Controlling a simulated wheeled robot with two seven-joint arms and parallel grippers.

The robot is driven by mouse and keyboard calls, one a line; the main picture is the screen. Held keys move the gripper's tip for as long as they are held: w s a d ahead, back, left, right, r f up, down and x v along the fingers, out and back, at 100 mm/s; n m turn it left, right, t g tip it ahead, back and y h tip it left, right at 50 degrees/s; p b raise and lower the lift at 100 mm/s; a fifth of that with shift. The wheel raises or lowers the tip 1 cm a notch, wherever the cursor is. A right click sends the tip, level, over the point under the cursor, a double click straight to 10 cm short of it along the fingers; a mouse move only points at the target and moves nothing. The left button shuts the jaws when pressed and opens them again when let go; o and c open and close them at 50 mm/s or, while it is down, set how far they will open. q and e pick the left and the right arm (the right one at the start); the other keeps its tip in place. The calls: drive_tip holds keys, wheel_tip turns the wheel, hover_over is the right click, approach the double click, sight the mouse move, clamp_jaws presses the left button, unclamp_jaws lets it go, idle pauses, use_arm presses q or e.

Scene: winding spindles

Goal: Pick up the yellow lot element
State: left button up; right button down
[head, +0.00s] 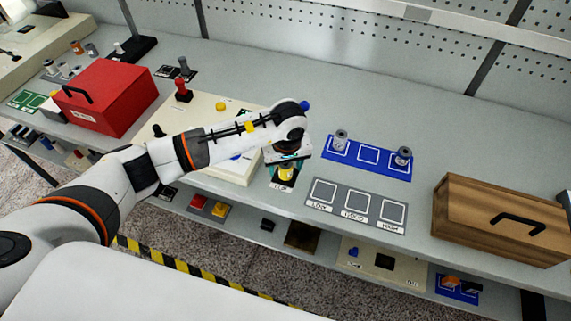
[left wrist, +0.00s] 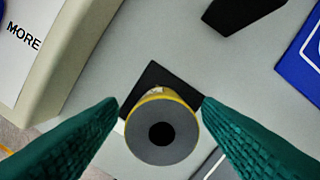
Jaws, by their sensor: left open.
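The yellow lot element (left wrist: 162,131) is a short cylinder with a yellow side and a grey top with a dark hole. It stands on a black square pad (left wrist: 160,78). In the head view the yellow element (head: 286,174) shows just below my left gripper (head: 284,166), partly hidden by it. In the left wrist view my left gripper (left wrist: 160,118) is open, with one green finger on each side of the element. A gap shows at the right finger; whether the left one touches is hard to tell. My right gripper is not in view.
A blue tray (head: 368,156) with grey spindles and a grey labelled board (head: 356,205) lie right of the gripper. A wooden box (head: 500,220) stands at the far right, a red box (head: 108,97) at the left. A cream panel (head: 225,107) lies under my arm.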

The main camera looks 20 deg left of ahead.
use_arm(q)
drive_tip(key=shift+w+f, duration=0.1)
drive_tip(key=shift+f, duration=0.2)
drive_tip(key=c, duration=1.1)
drive_tip(key=shift+r, duration=0.15)
